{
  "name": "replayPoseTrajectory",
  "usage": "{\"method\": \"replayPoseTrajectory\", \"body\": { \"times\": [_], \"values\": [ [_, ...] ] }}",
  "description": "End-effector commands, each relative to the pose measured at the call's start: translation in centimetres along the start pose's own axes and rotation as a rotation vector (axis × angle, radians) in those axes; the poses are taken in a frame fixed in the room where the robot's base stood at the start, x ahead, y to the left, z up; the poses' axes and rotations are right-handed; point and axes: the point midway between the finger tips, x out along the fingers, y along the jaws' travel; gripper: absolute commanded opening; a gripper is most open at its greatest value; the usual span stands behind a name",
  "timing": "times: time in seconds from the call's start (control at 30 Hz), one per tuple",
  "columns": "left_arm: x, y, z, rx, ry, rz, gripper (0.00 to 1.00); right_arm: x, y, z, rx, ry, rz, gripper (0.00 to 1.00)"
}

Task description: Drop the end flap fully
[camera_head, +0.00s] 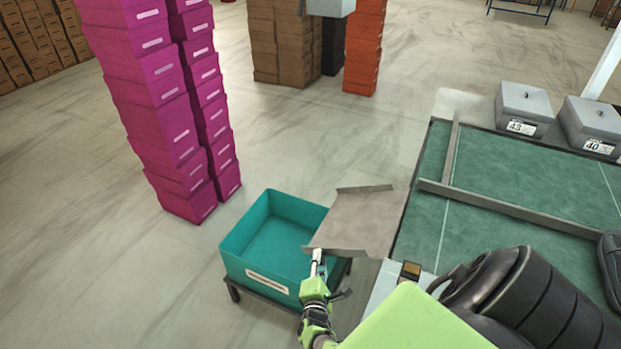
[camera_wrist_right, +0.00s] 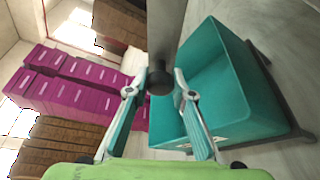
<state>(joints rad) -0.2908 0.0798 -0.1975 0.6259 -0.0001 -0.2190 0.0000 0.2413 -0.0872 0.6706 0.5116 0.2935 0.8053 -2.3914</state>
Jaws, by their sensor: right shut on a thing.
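The end flap (camera_head: 360,222) is a grey-brown plate with raised side lips at the left end of the green belt (camera_head: 425,215). It reaches out toward the right side of the teal bin (camera_head: 280,240), and its exact slope is hard to tell. My right gripper (camera_head: 318,258) is at the flap's near outer corner. In the right wrist view its fingers (camera_wrist_right: 160,88) close around a dark round knob (camera_wrist_right: 159,80) at the edge of the flap (camera_wrist_right: 166,30). My left gripper is not in view.
The teal bin stands on a dark wheeled frame and looks empty inside. Tall magenta box stacks (camera_head: 165,110) stand behind it. Grey boxes (camera_head: 524,108) sit at the belt's far side, and metal guide rails (camera_head: 510,212) cross the belt. The floor left of the bin is clear.

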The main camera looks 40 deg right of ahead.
Motion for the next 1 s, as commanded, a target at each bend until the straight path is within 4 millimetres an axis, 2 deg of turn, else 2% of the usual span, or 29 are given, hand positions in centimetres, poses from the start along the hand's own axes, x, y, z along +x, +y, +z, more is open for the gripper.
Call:
{"method": "replayPoseTrajectory", "body": {
  "times": [0.03, 0.3, 0.77, 0.8, 0.87, 1.0],
  "values": [
    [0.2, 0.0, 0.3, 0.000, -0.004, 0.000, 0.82, 0.5, -0.2, 0.6, -0.023, -0.011, 0.003, 0.00],
    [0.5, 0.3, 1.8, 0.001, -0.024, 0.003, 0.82, 0.3, -1.7, 0.9, -0.095, -0.014, -0.024, 0.00],
    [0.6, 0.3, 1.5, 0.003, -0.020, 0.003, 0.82, 0.2, -2.2, 1.1, -0.108, -0.015, -0.033, 0.00],
    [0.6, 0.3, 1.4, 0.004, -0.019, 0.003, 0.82, 0.2, -2.2, 1.1, -0.107, -0.015, -0.034, 0.25],
    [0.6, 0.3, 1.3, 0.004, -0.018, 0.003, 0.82, 0.2, -2.2, 1.0, -0.107, -0.013, -0.034, 0.40],
    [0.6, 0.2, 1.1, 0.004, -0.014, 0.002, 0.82, 0.0, -2.3, 0.8, -0.107, -0.009, -0.036, 0.40]
  ]
}}
